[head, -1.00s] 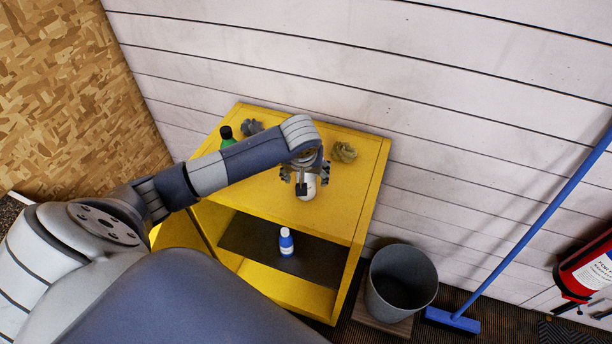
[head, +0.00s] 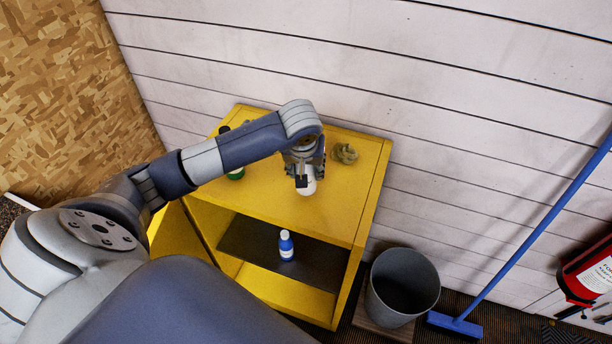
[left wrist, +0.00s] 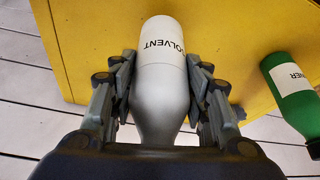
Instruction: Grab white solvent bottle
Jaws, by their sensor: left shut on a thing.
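The white solvent bottle (left wrist: 160,85) is between the fingers of my left gripper (left wrist: 163,90) in the left wrist view, with its "SOLVENT" label readable. The fingers press on both its sides, so the gripper is shut on it. In the head view the bottle (head: 307,187) shows just below my left gripper (head: 304,172), over the top of the yellow cabinet (head: 270,205). I cannot tell whether its base touches the top. The gripper hides part of it. My right gripper is in neither view.
A green bottle (left wrist: 291,97) stands on the cabinet top, partly behind my arm in the head view. A crumpled olive cloth (head: 344,153) lies to the right. A blue bottle (head: 286,245) stands on the shelf below. A grey bin (head: 401,285) and blue broom (head: 455,322) are at right.

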